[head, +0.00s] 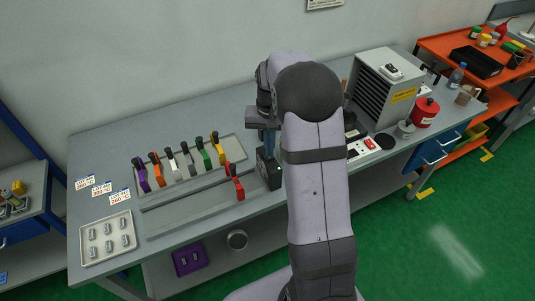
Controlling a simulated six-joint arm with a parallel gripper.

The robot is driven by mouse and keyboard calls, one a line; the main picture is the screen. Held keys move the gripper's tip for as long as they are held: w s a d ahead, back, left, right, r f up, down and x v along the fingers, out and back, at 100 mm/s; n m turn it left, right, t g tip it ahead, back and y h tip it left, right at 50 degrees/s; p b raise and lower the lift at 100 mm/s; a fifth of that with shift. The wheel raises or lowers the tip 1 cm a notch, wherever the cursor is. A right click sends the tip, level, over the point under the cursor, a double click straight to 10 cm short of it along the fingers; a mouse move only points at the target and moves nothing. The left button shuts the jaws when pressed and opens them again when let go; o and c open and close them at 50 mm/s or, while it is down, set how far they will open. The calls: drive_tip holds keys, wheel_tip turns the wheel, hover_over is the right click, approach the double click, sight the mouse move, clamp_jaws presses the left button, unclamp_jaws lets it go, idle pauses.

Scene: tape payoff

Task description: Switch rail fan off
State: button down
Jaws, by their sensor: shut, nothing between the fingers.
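A small dark box (268,172) with a greenish spot on its face stands at the right end of the rail, on the bench. It looks like the rail fan, but I cannot make out its switch or its state. My gripper (269,148) points down just above this box, beside my arm. Its bluish lower part shows and its fingers are shut with nothing between them. I cannot tell whether the fingertips touch the box. My arm hides the bench right behind and to the right of it.
Several coloured-handled tools (183,160) stand in a rack, and a red one (237,184) stands in front. A tray of small grey parts (108,238) lies at left. At right are a white panel with a red switch (369,143), a grey louvred box (382,90) and a red pot (425,112).

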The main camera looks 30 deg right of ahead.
drive_tip(key=shift+s+f+b, duration=0.1)
drive_tip(key=shift+f+b, duration=0.35)
drive_tip(key=shift+f, duration=0.35)
idle(0.6)
drive_tip(key=shift+r, duration=0.1)
wheel_tip(320, 180, up, 7)
drive_tip(key=p, duration=0.6)
idle(0.3)
idle(0.4)
